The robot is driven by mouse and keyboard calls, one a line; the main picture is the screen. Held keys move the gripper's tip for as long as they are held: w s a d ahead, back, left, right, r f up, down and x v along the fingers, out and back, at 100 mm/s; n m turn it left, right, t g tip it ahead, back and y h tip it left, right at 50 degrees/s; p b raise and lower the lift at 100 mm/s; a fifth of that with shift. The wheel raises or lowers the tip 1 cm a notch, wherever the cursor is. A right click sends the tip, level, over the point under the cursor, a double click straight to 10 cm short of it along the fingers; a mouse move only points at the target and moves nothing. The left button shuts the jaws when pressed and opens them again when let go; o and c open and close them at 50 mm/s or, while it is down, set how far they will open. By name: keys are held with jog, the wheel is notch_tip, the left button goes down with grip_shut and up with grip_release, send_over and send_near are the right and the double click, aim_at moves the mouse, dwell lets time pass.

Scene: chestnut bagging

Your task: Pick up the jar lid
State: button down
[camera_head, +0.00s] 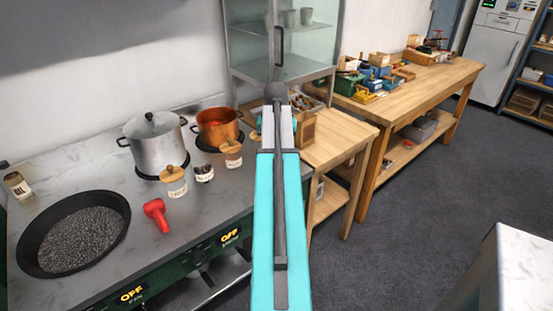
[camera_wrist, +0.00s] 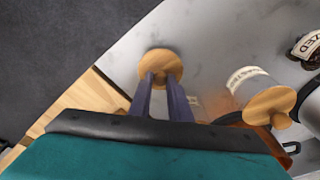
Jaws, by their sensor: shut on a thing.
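A round wooden jar lid (camera_wrist: 161,64) shows in the wrist view, with the two dark fingers of my gripper (camera_wrist: 160,78) shut on it. The lid is over the grey worktop. A small pale patch shows beside the fingers; I cannot tell whether a jar is under the lid. Another jar (camera_wrist: 245,78) with a wooden lid (camera_wrist: 268,106) stands to its right.
A steel pot (camera_head: 155,150) and a copper pot (camera_head: 218,133) stand behind the jars. A wooden table (camera_head: 335,140) and a glass cabinet (camera_head: 245,45) stand beyond my arm.

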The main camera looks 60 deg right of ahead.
jog(key=shift+r, duration=0.35)
jog(key=s+a+b, duration=0.1)
jog(key=s+a, duration=0.2)
jog(key=a, duration=0.4)
jog(key=s+a+r+b, duration=0.1)
jog(key=s+a, duration=0.2)
jog(key=a, duration=0.4)
jog(key=shift+s+a+r+b, duration=0.2)
jog(key=shift+s+a+b, duration=0.1)
